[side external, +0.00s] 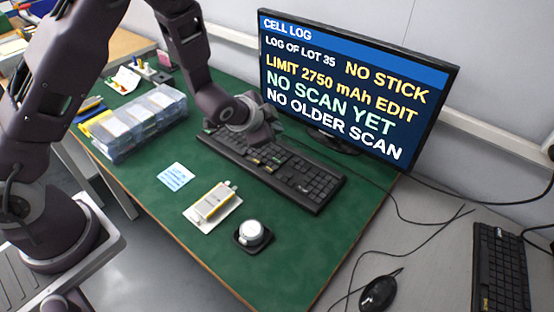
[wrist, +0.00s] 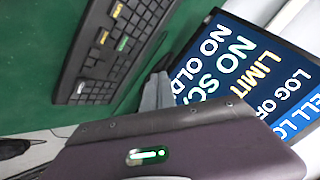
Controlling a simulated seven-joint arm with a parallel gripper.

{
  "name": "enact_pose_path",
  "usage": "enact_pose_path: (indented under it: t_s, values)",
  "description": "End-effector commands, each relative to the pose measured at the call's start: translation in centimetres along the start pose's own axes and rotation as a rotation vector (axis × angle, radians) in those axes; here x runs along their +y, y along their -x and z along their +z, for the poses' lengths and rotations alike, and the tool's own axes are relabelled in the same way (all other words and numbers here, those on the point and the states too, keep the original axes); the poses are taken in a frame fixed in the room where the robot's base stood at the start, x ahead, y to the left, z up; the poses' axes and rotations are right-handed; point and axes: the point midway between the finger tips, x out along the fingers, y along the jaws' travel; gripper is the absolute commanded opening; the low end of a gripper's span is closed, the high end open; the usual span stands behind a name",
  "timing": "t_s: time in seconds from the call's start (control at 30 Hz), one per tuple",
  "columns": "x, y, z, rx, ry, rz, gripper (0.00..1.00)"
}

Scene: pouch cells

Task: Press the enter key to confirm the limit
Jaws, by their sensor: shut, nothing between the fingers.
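A black keyboard (side external: 290,178) lies on the green bench mat below the monitor, with a few yellow and green keys. In the wrist view the keyboard (wrist: 140,35) fills the upper left, with coloured keys showing; I cannot tell which key is enter. My gripper (side external: 268,138) is over the keyboard's far side, left of its middle, and hides some keys. Its shut grey fingers (wrist: 157,92) are empty; I cannot tell whether they touch a key. The monitor (side external: 350,85) shows "LIMIT 2750 mAh EDIT" in yellow, with "LOG OF LOT 35" and "NO STICK" above.
A cell on a white tray (side external: 212,203), a round silver-topped device (side external: 252,234) and a blue note (side external: 175,177) lie in front of the keyboard. Clear bins (side external: 135,122) stand at left. A second keyboard (side external: 500,270) and a mouse (side external: 379,293) are at right.

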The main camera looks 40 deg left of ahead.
Motion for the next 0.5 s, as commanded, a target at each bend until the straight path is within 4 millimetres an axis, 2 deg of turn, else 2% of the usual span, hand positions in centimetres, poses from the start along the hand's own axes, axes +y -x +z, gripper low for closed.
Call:
enact_pose_path:
  t_s: [0.3,0.5]
  values:
    - [2.4,-3.3,2.6,-0.005,0.0,0.002,0.0]
    - [3.5,-4.9,3.6,-0.002,0.002,0.0,0.0]
